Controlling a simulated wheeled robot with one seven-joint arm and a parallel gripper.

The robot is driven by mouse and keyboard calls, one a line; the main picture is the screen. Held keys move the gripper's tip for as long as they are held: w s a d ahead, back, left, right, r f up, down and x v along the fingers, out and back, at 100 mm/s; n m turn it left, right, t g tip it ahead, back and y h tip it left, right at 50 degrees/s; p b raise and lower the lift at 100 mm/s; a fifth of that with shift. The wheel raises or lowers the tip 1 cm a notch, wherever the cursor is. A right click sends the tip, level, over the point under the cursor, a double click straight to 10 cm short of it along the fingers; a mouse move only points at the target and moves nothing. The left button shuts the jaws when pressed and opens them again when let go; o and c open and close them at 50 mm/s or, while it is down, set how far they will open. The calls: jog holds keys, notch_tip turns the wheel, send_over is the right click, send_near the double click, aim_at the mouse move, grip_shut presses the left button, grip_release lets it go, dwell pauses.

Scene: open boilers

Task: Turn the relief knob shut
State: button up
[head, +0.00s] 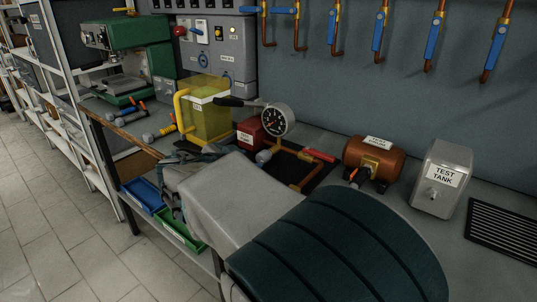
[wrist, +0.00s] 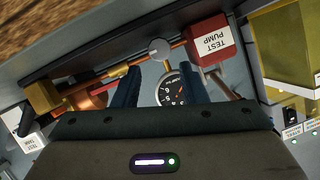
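A round grey knob (head: 263,156), which looks like the relief knob, sits on the copper pipework below the pressure gauge (head: 277,120). In the wrist view the knob (wrist: 159,51) is a grey disc just beyond and between the fingertips. My gripper (wrist: 159,65) is open, its two dark fingers apart with nothing held. The gauge (wrist: 172,91) shows between the fingers. In the head view my arm hides part of the bench, and my gripper's fingers are hard to make out. I cannot tell whether the fingers touch the knob.
A red test pump box (head: 249,134) stands beside the knob, with a yellow see-through tank (head: 207,117) behind it to the left. Blue-handled pipes hang above.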

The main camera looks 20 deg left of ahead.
aim_at(260, 158)
jog(key=x, duration=0.6)
jog(key=shift+w+f, duration=0.1)
jog(key=shift+w, duration=0.1)
jog(key=shift+c, duration=0.3)
jog(key=c, duration=0.6)
